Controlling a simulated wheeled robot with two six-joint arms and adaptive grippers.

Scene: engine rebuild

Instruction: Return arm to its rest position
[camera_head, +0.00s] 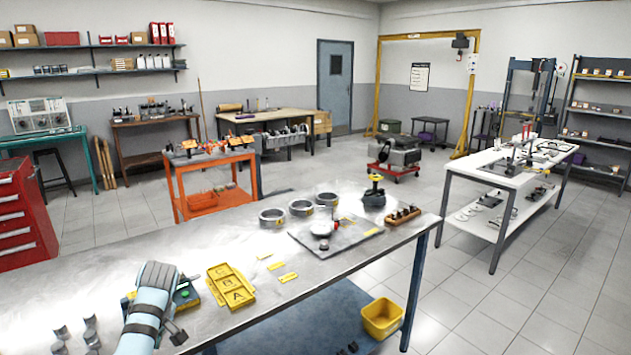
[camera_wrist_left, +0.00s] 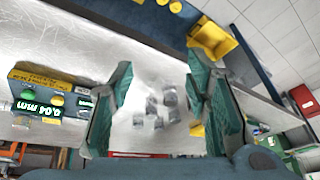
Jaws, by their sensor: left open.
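My left arm comes in from the bottom left of the head view, over the near left of the metal workbench (camera_head: 60,290). Its gripper (camera_head: 178,330) is partly hidden there by the wrist. In the left wrist view the left gripper (camera_wrist_left: 160,100) has its two green fingers wide apart, with nothing between them at the fingertips. Several small grey metal parts (camera_wrist_left: 160,108) lie on the bench beyond the fingers. My right gripper does not show in either view.
A gauge box with a lit "0.04 mm" display (camera_wrist_left: 45,100) stands left of the fingers. A yellow lettered tray (camera_head: 231,286), several metal rings (camera_head: 272,218) and a grey plate (camera_head: 350,236) lie on the bench. A yellow bin (camera_head: 381,317) sits below the bench's right end.

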